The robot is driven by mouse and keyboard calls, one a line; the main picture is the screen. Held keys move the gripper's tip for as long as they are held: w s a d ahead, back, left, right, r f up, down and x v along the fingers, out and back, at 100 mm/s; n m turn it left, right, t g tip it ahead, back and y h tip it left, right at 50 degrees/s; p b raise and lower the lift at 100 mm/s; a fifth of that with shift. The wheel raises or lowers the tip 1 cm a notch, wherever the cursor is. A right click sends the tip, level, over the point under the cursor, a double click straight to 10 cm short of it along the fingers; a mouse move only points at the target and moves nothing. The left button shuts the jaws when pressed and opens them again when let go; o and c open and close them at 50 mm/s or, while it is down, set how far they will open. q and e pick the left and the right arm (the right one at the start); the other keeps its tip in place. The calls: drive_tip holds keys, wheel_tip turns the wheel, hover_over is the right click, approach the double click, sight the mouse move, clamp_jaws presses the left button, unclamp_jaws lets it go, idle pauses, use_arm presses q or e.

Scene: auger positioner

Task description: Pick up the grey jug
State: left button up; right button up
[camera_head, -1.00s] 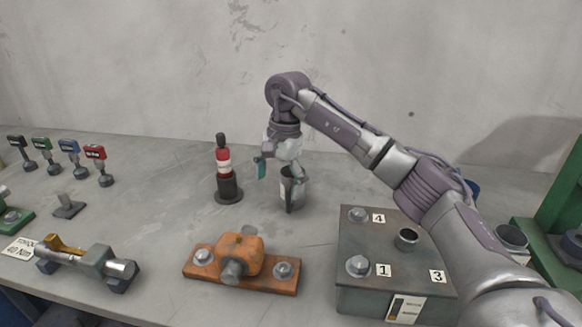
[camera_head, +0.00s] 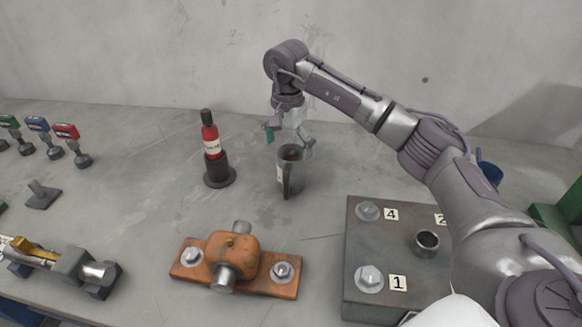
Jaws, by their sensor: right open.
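The grey jug (camera_head: 297,181) stands upright on the grey bench, with its dark handle facing me. My right gripper (camera_head: 289,138) points down just above the jug's rim. Its fingers are spread, one to the left with a teal pad and one to the right near the rim. I cannot tell whether the right finger touches the jug. Nothing is held in the gripper. My left gripper is not in view.
A red bottle (camera_head: 211,141) in a dark stand is left of the jug. An orange block fixture (camera_head: 232,262) lies in front. A numbered metal box (camera_head: 388,245) stands at right under my arm. Small coloured-top tools (camera_head: 67,133) and a clamp (camera_head: 75,264) are at left.

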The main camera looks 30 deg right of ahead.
drive_tip(key=shift+f, duration=0.6)
drive_tip(key=shift+d+f+p, duration=0.1)
drive_tip(key=shift+f+p, duration=0.25)
drive_tip(key=shift+f, duration=0.05)
drive_tip(key=f, duration=0.1)
drive_tip(key=f+p, duration=0.1)
drive_tip(key=f, duration=0.1)
drive_tip(key=shift+s+d+f, duration=0.1)
drive_tip(key=shift+d+f, duration=0.1)
drive_tip(key=shift+f, duration=0.5)
drive_tip(key=shift+c, duration=0.2)
drive_tip(key=shift+r, duration=0.1)
drive_tip(key=c, duration=1.5)
drive_tip(key=shift+o, duration=0.2)
